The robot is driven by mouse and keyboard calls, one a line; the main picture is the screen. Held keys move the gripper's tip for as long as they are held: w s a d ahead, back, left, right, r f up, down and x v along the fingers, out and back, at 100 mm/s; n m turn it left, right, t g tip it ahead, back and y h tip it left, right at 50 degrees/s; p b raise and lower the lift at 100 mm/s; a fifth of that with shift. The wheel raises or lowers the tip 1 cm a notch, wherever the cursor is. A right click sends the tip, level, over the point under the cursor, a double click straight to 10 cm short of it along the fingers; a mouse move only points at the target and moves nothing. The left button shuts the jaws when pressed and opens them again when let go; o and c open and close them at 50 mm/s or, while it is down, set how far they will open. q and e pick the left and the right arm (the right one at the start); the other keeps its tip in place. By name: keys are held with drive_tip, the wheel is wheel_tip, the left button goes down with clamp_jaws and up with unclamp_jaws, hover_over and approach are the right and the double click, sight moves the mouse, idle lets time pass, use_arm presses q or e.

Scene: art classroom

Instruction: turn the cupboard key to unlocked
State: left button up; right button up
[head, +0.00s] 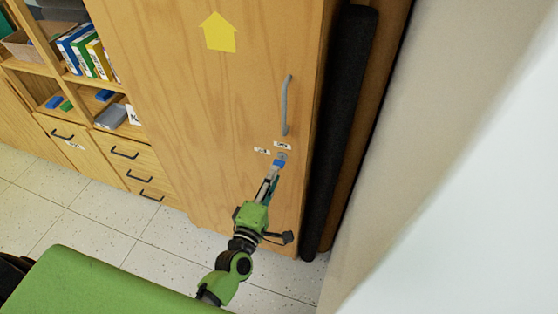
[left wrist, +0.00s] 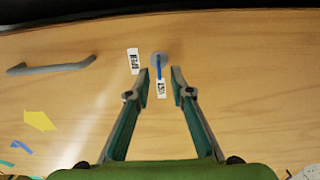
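The tall wooden cupboard (head: 190,110) has a round grey lock (head: 282,156) below its door handle. A blue key (head: 279,163) sticks out of the lock; the left wrist view also shows it as a narrow blue bar (left wrist: 158,67) pointing towards the lower white label (left wrist: 161,88). A second label (left wrist: 133,61) is left of the lock there; the print is too small to read surely. My left gripper (head: 271,174) is in front of the lock. In the left wrist view its fingers (left wrist: 161,75) are apart, with the key near the gap between their tips. My right gripper is not in view.
A grey handle (head: 286,105) is above the lock, and a yellow paper arrow (head: 218,32) is on the door. A dark roll (head: 342,130) stands at the cupboard's right, beside the wall. Shelves with books (head: 85,52) and drawers are at left. Tiled floor (head: 85,225) lies below.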

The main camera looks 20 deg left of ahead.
sight(278, 163)
use_arm(q)
drive_tip(key=shift+w+a, duration=0.1)
drive_tip(key=shift+w, duration=2.75)
clamp_jaws()
